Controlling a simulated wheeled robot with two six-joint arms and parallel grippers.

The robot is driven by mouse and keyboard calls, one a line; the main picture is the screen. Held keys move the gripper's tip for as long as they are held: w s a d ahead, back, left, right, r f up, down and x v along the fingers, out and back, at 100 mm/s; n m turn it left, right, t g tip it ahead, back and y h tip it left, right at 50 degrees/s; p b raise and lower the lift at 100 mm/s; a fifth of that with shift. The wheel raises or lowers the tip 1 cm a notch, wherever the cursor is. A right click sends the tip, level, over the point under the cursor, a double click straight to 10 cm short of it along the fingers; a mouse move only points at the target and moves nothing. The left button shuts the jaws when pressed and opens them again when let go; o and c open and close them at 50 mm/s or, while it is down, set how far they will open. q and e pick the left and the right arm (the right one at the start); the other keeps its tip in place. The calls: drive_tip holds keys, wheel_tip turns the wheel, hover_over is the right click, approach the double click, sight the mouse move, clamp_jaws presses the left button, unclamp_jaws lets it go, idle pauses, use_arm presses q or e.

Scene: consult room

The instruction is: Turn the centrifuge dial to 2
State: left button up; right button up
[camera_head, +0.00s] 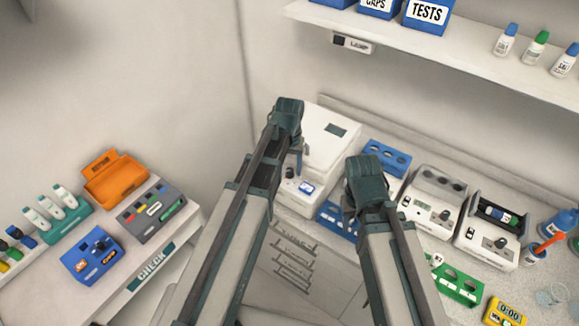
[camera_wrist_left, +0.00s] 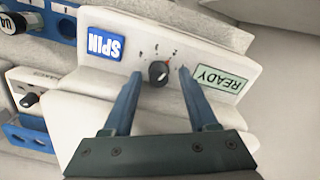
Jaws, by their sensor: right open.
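The white centrifuge (camera_head: 326,140) stands against the back wall in the head view. Its front panel, upside down in the left wrist view, carries a blue SPIN label (camera_wrist_left: 106,44), a green READY display (camera_wrist_left: 219,83) and a small black dial (camera_wrist_left: 158,72). Small marks surround the dial; their numbers are too small to read, and one mark is red. My left gripper (camera_head: 295,165) is at the panel, open, with its blue fingers (camera_wrist_left: 160,80) either side of the dial and a gap on each side. My right gripper (camera_head: 348,204) is open over the bench, right of the centrifuge.
A shelf (camera_head: 440,52) hangs above. A separate CHECK counter (camera_head: 150,262) is at left.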

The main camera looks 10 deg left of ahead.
sight(290, 170)
use_arm(q)
drive_tip(key=shift+w, duration=0.1)
idle(0.3)
drive_tip(key=shift+d+m, duration=0.1)
drive_tip(key=shift+m, duration=0.9)
drive_tip(key=m, duration=0.3)
drive_tip(key=shift+m, duration=0.3)
wheel_tip(290, 170, up, 14)
drive_tip(key=p, duration=1.3)
drive_tip(key=shift+m+p, duration=0.3)
drive_tip(key=shift+p, duration=0.1)
use_arm(e)
wheel_tip(290, 170, up, 14)
use_arm(q)
drive_tip(key=shift+f, duration=0.15)
use_arm(e)
drive_tip(key=shift+f, duration=0.1)
